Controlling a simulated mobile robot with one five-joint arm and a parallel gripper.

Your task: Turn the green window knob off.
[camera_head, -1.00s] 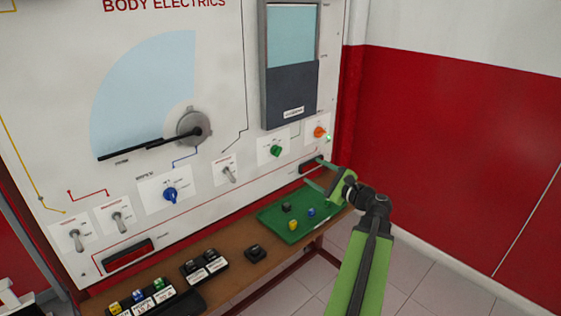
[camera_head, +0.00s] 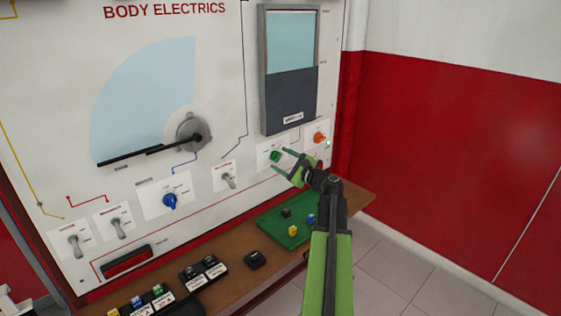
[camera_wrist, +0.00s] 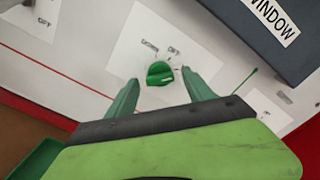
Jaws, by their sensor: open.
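The green window knob (camera_head: 275,156) sits on a white label plate on the panel, below the dark window display. In the wrist view the green knob (camera_wrist: 160,73) lies between and just beyond my two fingertips, with markings above it, one reading OFF. My gripper (camera_head: 281,159) is open, with its fingers pointing at the panel on either side of the knob. In the wrist view my gripper (camera_wrist: 162,84) shows both green fingers apart, with nothing held between them. I cannot tell whether either finger touches the knob.
An orange knob (camera_head: 319,137) is close by at the right, and a toggle switch (camera_head: 229,181) and a blue knob (camera_head: 169,201) are to the left. Below, a green tray (camera_head: 262,224) with small blocks lies on the brown bench (camera_head: 352,199).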

